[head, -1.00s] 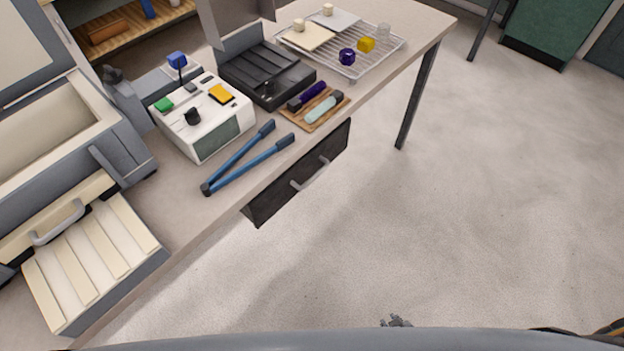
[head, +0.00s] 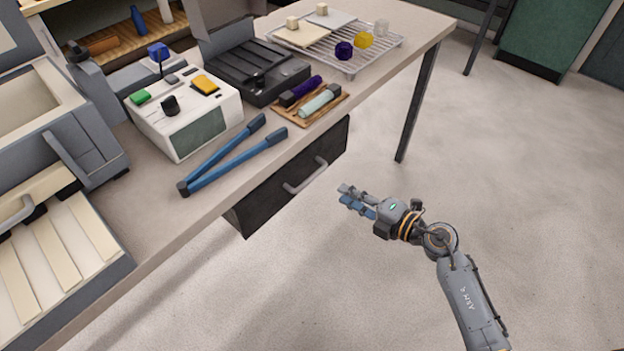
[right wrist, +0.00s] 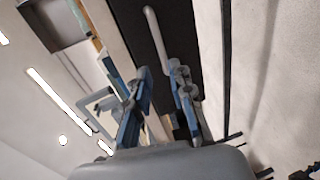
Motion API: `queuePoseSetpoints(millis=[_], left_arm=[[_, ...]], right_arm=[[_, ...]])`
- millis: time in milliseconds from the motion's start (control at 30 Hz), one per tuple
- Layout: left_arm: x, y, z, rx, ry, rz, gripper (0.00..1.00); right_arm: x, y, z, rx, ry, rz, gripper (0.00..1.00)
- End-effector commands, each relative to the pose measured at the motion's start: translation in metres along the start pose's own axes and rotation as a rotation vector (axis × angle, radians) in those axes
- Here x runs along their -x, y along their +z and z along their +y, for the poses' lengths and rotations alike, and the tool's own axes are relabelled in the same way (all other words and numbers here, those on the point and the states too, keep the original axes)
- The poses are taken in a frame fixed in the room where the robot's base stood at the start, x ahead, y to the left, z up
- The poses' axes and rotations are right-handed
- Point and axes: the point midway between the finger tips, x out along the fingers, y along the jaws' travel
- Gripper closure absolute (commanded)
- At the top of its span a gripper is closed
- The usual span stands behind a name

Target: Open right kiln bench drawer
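The right kiln bench drawer (head: 290,178) is a dark front panel under the bench's front edge, and it looks closed. Its pale grey bar handle (head: 305,177) slants across the front. My right gripper (head: 347,196) is just right of the handle and apart from it, with its fingers pointing at the drawer. In the right wrist view its two blue-grey fingers (right wrist: 150,75) are spread with nothing between them. The handle (right wrist: 155,38) shows beyond the fingertips, against the dark drawer front (right wrist: 183,35). My left gripper is not in view.
The bench top (head: 165,215) holds blue long-handled tongs (head: 235,158), a white control box (head: 185,118), a black tray unit (head: 253,72) and a wire rack (head: 375,50). A dark bench leg (head: 417,105) stands behind my right gripper. The floor (head: 530,190) to the right is clear.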

Motion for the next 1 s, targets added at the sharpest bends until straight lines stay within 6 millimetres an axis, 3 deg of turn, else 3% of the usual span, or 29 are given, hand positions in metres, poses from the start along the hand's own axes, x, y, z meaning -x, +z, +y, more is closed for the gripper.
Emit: queuePoseSetpoints(millis=[300, 500, 700, 1000], left_arm=[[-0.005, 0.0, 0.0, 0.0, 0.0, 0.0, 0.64], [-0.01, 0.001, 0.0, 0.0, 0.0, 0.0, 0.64], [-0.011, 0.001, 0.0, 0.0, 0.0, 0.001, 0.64], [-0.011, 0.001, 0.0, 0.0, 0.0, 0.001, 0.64]], right_arm=[[-0.069, -0.001, 0.001, -0.005, 0.005, 0.002, 0.78], [-0.103, 0.0, 0.0, -0.004, 0.003, 0.0, 0.78], [-0.118, 0.0, 0.0, -0.003, 0.001, -0.001, 0.78], [-0.12, 0.0, 0.0, -0.002, 0.001, -0.001, 0.78]])
